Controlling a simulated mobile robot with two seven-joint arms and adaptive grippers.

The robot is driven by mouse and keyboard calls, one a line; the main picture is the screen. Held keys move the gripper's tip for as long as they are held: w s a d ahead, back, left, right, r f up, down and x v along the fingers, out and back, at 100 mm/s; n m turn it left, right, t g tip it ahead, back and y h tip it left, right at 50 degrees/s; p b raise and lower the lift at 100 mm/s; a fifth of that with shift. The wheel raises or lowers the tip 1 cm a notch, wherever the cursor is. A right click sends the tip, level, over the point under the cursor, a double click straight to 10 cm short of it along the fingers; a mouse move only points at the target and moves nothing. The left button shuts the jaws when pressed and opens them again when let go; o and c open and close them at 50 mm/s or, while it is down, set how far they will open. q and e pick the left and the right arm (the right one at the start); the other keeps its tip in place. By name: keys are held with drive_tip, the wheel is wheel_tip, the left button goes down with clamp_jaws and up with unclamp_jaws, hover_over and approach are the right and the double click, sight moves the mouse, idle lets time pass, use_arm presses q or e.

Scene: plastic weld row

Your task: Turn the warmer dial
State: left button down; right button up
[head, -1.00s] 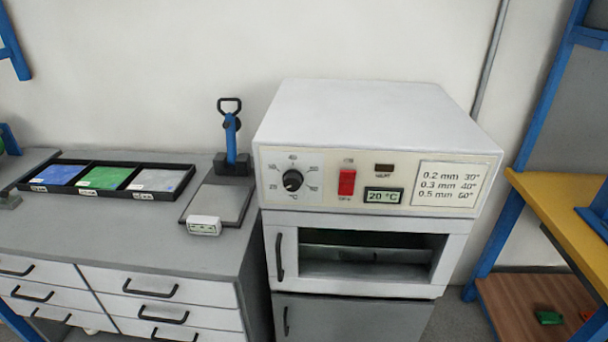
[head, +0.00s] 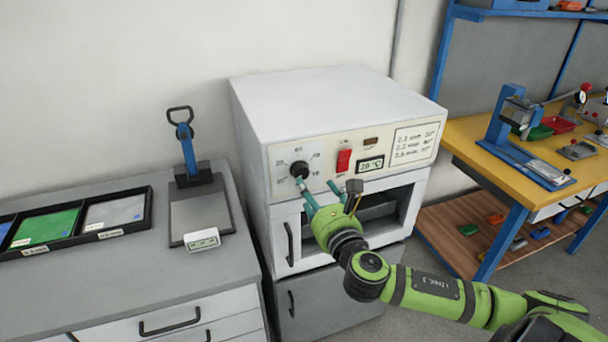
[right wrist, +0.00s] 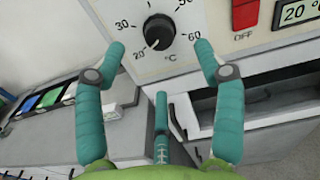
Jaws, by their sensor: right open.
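The warmer dial (head: 299,169) is a black round knob on the cream panel of the white warmer (head: 315,100). In the right wrist view the dial (right wrist: 160,31) sits at the top middle, its white mark pointing down-left towards 20. My right gripper (head: 316,187) is open, its teal fingers just in front of and below the dial. In the right wrist view two fingertips (right wrist: 160,47) stand apart on either side of the dial, with a third finger below; contact is not visible. The display (head: 370,164) reads 20 °C. My left gripper is out of view.
A red switch (head: 343,160) is right of the dial, with OFF printed below it. The warmer's open compartment (head: 378,208) lies beneath. A grey counter (head: 120,275) with a blue-handled press (head: 187,150) stands left, a yellow workbench (head: 500,165) right.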

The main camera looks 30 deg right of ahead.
sight(302, 175)
drive_tip(key=x, duration=0.2)
drive_tip(key=shift+w+d+r, duration=0.15)
drive_tip(key=shift+w+d, duration=0.1)
drive_tip(key=shift+w, duration=0.05)
drive_tip(key=p+x, duration=0.1)
drive_tip(key=x, duration=0.2)
drive_tip(key=shift+w+a, duration=0.15)
drive_tip(key=shift+w, duration=0.1)
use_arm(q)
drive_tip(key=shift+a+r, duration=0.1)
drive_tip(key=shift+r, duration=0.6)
use_arm(e)
drive_tip(key=shift+w, duration=0.35)
drive_tip(key=c, duration=1.2)
